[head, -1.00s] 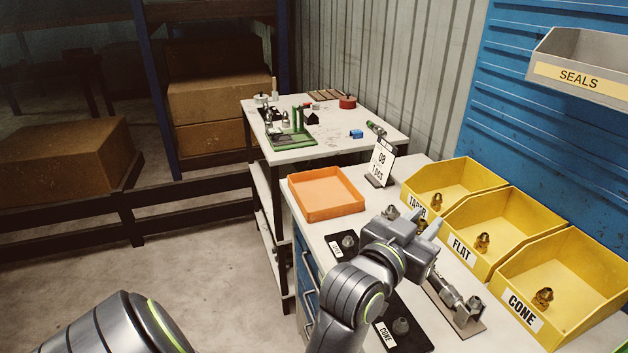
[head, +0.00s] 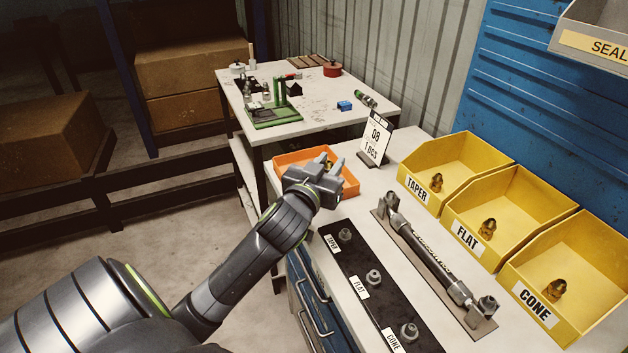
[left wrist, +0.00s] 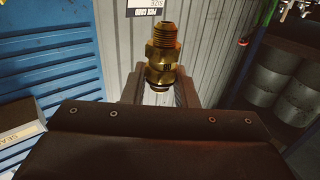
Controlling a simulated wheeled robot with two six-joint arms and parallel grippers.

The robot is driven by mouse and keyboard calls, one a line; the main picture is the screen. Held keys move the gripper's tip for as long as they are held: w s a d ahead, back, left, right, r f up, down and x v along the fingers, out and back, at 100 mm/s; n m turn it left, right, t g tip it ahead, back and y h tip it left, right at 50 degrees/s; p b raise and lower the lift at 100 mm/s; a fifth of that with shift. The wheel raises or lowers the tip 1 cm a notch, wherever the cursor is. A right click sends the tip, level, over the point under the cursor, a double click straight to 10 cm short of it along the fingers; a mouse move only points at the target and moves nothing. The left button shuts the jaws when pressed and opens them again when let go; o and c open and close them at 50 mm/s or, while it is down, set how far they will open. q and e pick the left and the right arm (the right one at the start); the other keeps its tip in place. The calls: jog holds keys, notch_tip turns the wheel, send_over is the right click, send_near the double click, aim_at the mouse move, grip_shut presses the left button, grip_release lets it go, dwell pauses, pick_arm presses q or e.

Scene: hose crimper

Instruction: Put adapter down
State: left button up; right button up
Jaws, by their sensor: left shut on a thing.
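The brass adapter (left wrist: 163,55) stands between the fingers of my left gripper (left wrist: 160,88) in the left wrist view, with its threaded end pointing up in the picture. In the head view my left gripper (head: 331,163) is shut on it over the orange tray (head: 288,160). Only a small bit of brass (head: 327,165) shows there. I cannot tell how high the adapter is above the tray floor. The gripper and wrist cover part of the tray. My right gripper is not in view.
Yellow bins labelled TAPER (head: 419,188), FLAT (head: 463,236) and CONE (head: 531,305) each hold a brass fitting. A pick card (head: 375,138) stands behind the tray. A hose assembly (head: 430,250) and a black strip (head: 387,312) with grey fittings lie in front.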

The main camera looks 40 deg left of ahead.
pick_arm(q)
jog(key=a+n+y, duration=0.1)
jog(key=a, duration=0.7)
notch_tip(320, 180, down, 9)
jog(key=shift+r+b, duration=0.2)
jog(key=shift+b, duration=0.3)
jog(key=shift+f, duration=0.15)
jog(key=shift+f, duration=0.2)
jog(key=o, duration=1)
jog(key=shift+r, duration=0.1)
jog(key=shift+r, duration=0.1)
